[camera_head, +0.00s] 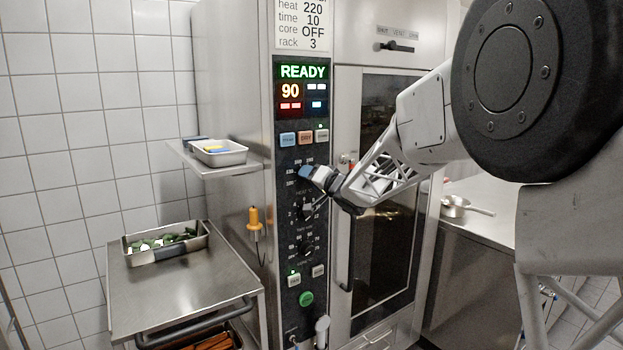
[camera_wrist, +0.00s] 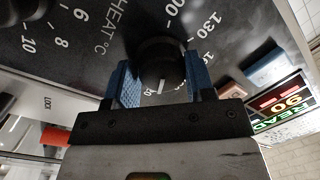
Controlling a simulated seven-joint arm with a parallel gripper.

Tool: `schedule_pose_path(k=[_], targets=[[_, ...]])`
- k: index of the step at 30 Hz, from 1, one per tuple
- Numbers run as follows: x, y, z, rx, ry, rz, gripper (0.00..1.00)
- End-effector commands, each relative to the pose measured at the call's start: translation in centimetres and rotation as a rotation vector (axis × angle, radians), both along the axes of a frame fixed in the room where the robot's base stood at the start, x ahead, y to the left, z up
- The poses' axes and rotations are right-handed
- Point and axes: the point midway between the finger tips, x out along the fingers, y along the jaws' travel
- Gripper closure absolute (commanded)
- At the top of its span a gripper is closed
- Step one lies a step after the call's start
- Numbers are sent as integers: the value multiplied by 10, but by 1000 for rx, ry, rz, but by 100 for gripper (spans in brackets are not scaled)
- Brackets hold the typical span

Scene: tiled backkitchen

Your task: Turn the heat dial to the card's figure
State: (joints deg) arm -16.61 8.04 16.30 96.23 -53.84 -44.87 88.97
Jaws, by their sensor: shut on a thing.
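The heat dial (camera_wrist: 160,62) is a round black knob on the dark control panel. "HEAT °C" is printed beside it, and figures such as 100 and 130 show around it. A white mark on the knob points toward my wrist in the wrist view. My gripper (camera_wrist: 162,84) has its blue finger pads on both sides of the knob and is shut on it. In the head view my gripper (camera_head: 307,173) covers most of the dial. The card (camera_head: 303,24) reads heat 220, time 10, core OFF, rack 3. The lit display (camera_head: 303,88) shows READY and 90.
Below are a time dial (camera_head: 306,212), another dial (camera_head: 306,247) and a green button (camera_head: 306,298). The oven door (camera_head: 385,200) is right of the panel. An orange-handled probe (camera_head: 254,217) hangs at left, above a steel cart (camera_head: 180,290) with a filled pan (camera_head: 128,246).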

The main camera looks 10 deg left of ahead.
Motion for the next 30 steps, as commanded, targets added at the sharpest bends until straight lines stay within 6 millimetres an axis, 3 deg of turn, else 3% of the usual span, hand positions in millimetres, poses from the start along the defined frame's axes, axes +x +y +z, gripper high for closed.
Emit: schedule_pose_path(k=[1, 5, 6, 20, 30], targets=[[-1, 7, 3, 2, -5, 9, 49], [-1, 6, 4, 2, -5, 8, 29], [-1, 5, 3, 2, -5, 6, 28], [-4, -4, 2, 1, -3, 1, 28], [-25, -29, 3, 1, -3, 1, 28]])
